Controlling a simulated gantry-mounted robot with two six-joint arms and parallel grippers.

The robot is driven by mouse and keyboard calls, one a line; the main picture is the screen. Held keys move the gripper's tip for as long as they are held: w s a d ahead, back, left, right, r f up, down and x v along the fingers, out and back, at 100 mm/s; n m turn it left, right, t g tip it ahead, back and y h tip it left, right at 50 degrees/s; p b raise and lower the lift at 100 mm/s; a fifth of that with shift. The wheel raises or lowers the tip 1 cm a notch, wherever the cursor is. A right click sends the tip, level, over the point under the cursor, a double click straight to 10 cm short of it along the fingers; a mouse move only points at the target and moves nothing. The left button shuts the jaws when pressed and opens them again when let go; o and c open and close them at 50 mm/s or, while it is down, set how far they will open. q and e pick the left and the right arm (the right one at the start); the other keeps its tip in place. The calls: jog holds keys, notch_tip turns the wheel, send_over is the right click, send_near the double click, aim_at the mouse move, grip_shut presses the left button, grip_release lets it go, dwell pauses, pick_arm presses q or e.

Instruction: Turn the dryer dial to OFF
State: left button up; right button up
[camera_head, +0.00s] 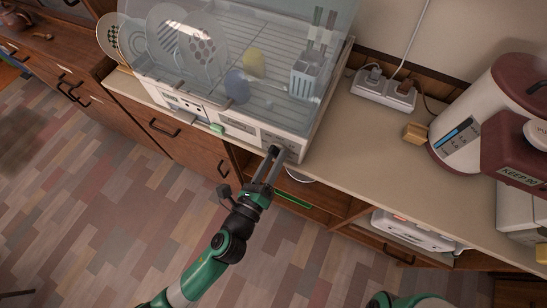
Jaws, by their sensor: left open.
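The dish dryer (232,127) is a white unit with a clear cover, on the counter at the top of the head view. A grey control panel (281,139) is at the right end of its front face. I cannot make out the dial or its setting; the fingertips overlap that part of the front. My left gripper (270,165) reaches up from below, open and empty, with its tips in front of the lower edge of this panel. I cannot tell whether they touch it. My right gripper is not in view.
Plates (207,50), cups and a blue utensil holder (304,77) are inside the dryer. A power strip (383,90) and a large red and white appliance (487,115) stand to its right. Wooden drawers (165,129) are below.

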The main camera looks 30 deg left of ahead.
pick_arm(q)
grip_shut()
jog(key=shift+n, duration=0.3)
dwell(0.3)
jog(key=n+b, duration=0.1)
jog(key=n, duration=0.4)
jog(key=n+b, duration=0.2)
jog(key=n, duration=0.3)
jog(key=shift+n, duration=0.4)
jog(key=n+b, duration=0.1)
jog(key=n, duration=0.2)
jog(key=shift+n, duration=0.3)
jog(key=n+b, duration=0.2)
jog(key=n, duration=0.2)
jog(key=shift+n, duration=0.3)
jog(key=shift+r+n+b, duration=0.15)
jog(key=shift+n+b, duration=1.2)
jog(key=shift+n, duration=2.45)
